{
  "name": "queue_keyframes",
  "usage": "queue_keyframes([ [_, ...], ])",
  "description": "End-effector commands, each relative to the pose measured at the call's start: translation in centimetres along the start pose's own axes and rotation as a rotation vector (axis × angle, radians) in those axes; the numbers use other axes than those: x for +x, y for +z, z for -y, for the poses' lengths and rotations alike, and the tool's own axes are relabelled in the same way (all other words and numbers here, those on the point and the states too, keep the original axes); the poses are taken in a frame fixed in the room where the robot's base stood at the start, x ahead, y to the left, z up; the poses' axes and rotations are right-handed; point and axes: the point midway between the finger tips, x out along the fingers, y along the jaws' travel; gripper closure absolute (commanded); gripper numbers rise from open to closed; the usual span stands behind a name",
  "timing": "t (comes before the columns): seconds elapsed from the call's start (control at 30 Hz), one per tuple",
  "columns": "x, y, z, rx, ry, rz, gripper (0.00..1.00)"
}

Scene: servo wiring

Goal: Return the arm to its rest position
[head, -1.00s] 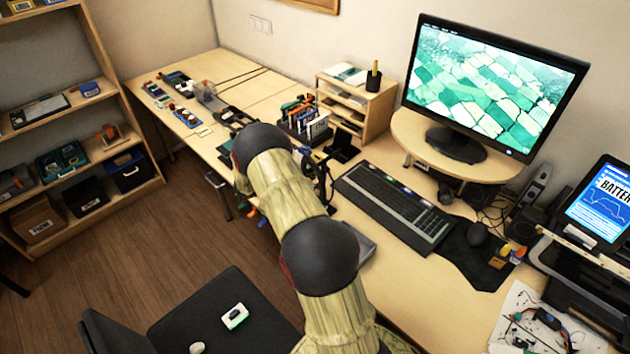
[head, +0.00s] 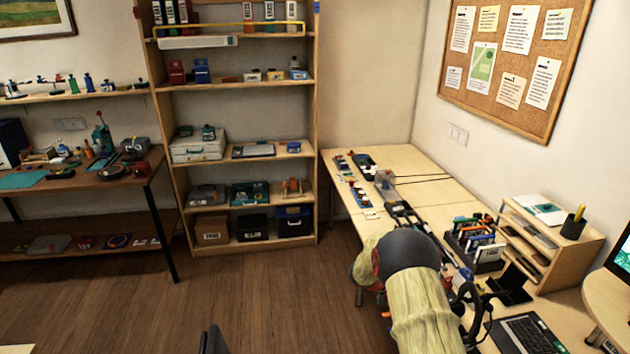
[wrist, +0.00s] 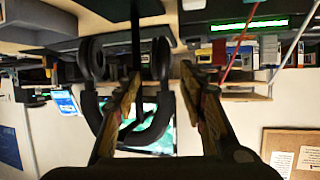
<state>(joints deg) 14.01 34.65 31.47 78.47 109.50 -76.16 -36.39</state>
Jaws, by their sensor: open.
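My arm (head: 415,290) reaches from the bottom of the head view over the left edge of the desk, its far part bent down out of sight. My gripper itself is hidden in the head view. In the wrist view my gripper (wrist: 160,75) shows its two fingers spread apart with nothing held between them. A black headset (wrist: 96,62) on a stand appears beyond the fingers, partly covered by the left one. The picture there appears upside down.
The desk (head: 440,178) carries a rack of tools (head: 478,240), a small wooden organizer (head: 545,235) and a keyboard (head: 525,335) near my arm. A tall shelf (head: 312,130) stands behind, a workbench (head: 150,165) at left. The wooden floor (head: 290,295) left of my arm is open.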

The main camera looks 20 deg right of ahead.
Motion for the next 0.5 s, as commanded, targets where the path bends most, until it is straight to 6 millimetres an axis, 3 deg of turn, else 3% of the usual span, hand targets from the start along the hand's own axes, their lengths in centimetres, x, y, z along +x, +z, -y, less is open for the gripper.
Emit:
queue_keyframes([
  [0.13, -0.7, -0.8, 1.1, 0.014, -0.048, 0.012, 0.59],
  [0.27, -3.3, -3.3, 4.4, 0.045, -0.201, 0.05, 0.59],
  [0.37, -6.8, -5.9, 7.5, 0.067, -0.37, 0.094, 0.59],
  [0.5, -12.9, -9.5, 10.8, 0.075, -0.612, 0.162, 0.59],
])
